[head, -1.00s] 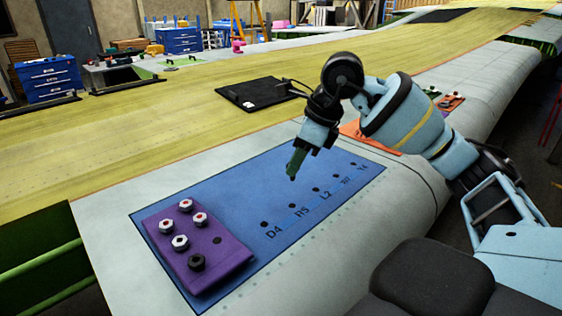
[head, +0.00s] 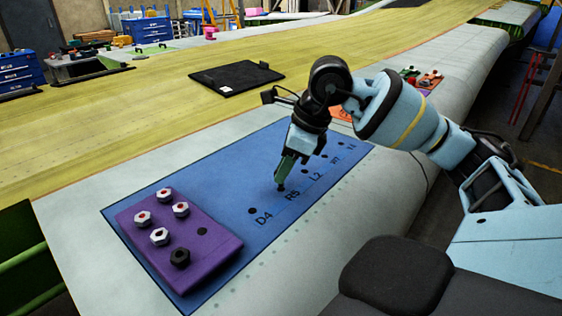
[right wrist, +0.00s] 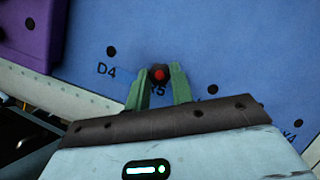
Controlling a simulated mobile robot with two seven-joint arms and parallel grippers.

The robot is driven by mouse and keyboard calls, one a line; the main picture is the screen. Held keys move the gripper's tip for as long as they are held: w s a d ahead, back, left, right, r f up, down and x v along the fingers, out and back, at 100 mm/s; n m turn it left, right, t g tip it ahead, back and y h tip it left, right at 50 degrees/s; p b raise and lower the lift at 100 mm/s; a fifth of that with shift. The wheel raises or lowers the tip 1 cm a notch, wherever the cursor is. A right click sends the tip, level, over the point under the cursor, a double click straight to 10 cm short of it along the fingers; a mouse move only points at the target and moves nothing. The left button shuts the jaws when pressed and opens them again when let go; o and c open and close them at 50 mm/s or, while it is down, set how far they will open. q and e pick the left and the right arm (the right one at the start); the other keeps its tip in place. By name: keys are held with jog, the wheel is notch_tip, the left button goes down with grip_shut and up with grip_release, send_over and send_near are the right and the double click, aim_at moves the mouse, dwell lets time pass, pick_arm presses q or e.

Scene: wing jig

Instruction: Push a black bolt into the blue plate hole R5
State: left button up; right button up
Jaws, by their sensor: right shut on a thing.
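The blue plate (head: 225,180) lies on the grey wing edge, with a row of holes labelled D4, R5, L2 and more. My right gripper (head: 284,176) points down at the R5 label, shut on a black bolt (head: 281,188). In the right wrist view the bolt (right wrist: 158,74) shows a black head with a red centre between the green fingertips (right wrist: 158,82). The bolt's tip is at the plate beside the R5 label. The R5 hole is hidden under it, so I cannot tell how deep the bolt sits. My left gripper is not in view.
The D4 hole (head: 252,211) is empty.

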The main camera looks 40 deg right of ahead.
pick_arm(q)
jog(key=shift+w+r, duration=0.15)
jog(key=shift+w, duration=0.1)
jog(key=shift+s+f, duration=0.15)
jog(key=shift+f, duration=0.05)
pick_arm(e)
jog(key=shift+f, duration=0.25)
